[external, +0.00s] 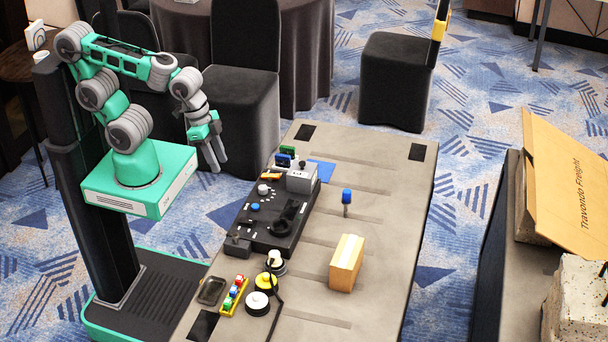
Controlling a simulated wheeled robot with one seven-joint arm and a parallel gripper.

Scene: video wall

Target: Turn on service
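A black control panel (262,238) lies on the grey table, with several knobs and switches on its top. A blue round button (255,207), a white knob (263,189) and a grey box (301,178) show on it. I cannot read any label, so I cannot tell which control is marked service. My gripper (219,165) hangs in the air to the upper left of the panel, apart from it, with its fingers pointing down. Nothing shows between the fingers, and their gap is too small to judge.
A cardboard box (346,263) and a blue-topped upright piece (347,196) stand right of the panel. A dark tray (212,290), a yellow rack (234,296) and round yellow and white pieces sit in front. The table's right side (385,210) is mostly clear.

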